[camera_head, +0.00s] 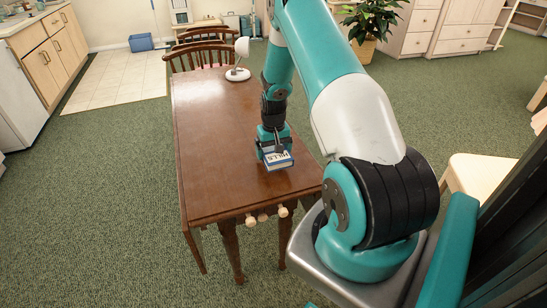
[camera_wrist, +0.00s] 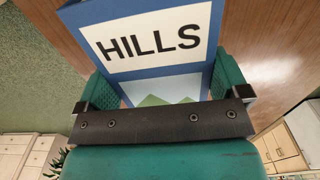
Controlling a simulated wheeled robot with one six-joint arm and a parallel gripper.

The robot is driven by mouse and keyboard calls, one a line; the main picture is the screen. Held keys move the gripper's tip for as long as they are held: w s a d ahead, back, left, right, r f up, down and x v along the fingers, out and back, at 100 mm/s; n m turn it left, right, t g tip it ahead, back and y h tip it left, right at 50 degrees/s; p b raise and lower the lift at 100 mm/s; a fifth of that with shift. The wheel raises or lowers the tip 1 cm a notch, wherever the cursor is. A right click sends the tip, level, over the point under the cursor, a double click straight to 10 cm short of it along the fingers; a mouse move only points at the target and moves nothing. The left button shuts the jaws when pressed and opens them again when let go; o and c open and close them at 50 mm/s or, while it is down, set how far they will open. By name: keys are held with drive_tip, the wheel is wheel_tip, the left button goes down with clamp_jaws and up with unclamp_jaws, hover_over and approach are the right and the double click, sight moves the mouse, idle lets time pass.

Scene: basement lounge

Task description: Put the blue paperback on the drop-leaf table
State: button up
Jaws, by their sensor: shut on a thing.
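The blue paperback (camera_head: 278,161) has a white panel with dark lettering. In the wrist view the blue paperback (camera_wrist: 150,40) shows the word "HILLS" and lies between the two teal fingers. My gripper (camera_head: 273,148) is shut on it, over the near right part of the drop-leaf table (camera_head: 215,150). The table is brown wood with a long top. I cannot tell whether the book touches the tabletop or hangs just above it. The gripper (camera_wrist: 163,92) hides the book's near end in the wrist view.
A white lamp (camera_head: 238,73) stands at the table's far end. Wooden chairs (camera_head: 198,57) stand behind it. A pale seat (camera_head: 478,172) is at the right. The tabletop's left and middle are clear. Green carpet (camera_head: 110,170) lies open on the left.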

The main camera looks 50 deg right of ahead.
drive_tip(key=shift+f, duration=2.15)
drive_tip(key=shift+f, duration=0.1)
drive_tip(key=o, duration=0.6)
drive_tip(key=shift+f, duration=0.1)
drive_tip(key=shift+o, duration=0.3)
